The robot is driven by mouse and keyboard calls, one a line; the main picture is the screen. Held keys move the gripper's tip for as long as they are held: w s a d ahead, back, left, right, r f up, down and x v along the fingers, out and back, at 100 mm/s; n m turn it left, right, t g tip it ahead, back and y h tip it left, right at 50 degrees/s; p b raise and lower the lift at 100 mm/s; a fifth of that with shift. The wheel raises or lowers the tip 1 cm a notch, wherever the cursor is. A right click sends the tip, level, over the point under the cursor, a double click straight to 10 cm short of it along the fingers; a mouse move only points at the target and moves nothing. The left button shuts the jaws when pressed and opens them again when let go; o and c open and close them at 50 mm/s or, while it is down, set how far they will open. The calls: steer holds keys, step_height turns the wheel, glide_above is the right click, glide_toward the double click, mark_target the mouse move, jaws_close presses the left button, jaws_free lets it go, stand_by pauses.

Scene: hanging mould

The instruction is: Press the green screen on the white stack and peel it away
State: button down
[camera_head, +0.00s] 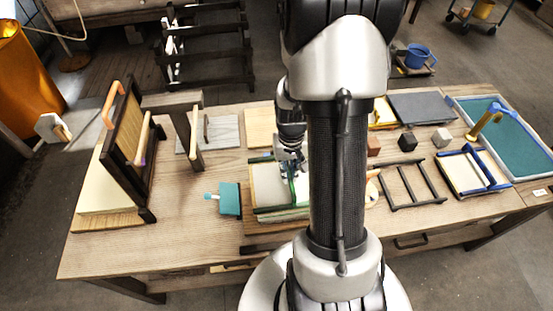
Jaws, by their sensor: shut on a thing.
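The white stack (267,188) lies on a wooden board near the front middle of the table, left of my arm. Dark green bars of the green screen (282,208) show along its front and back edges, so the screen appears to lie flat on the stack. My gripper (293,172) is low over the right part of the stack, its fingers shut at a green bar of the screen. My arm hides the right side of the stack and screen. I cannot tell whether the screen touches the stack everywhere.
A teal brush or paddle (230,199) lies close left of the stack. A tall dark wooden frame (126,140) stands at the left. An empty dark frame (410,184), a blue frame (468,170), small blocks (407,142) and a blue-green tray (506,140) occupy the right side.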

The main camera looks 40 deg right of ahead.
mark_target(288, 189)
steer(key=shift+s+f+b, duration=0.2)
steer(key=shift+f+b, duration=0.25)
steer(key=shift+f, duration=0.05)
steer(key=shift+s+f+b, duration=0.15)
steer(key=shift+f+b, duration=0.25)
steer(key=shift+f, duration=0.1)
step_height(288, 189, down, 5)
steer(key=b, duration=0.4)
steer(key=shift+w+f, duration=0.1)
steer(key=shift+f, duration=0.1)
steer(key=c, duration=2.3)
jaws_free()
jaws_close()
steer(key=shift+a+f+b, duration=0.1)
steer(key=shift+f+b, duration=0.6)
steer(key=shift+f, duration=0.15)
steer(key=shift+r, duration=0.2)
steer(key=shift+r+p, duration=1)
steer(key=shift+r, duration=0.1)
step_height(288, 189, up, 7)
steer(key=p, duration=0.5)
steer(key=shift+p, duration=0.3)
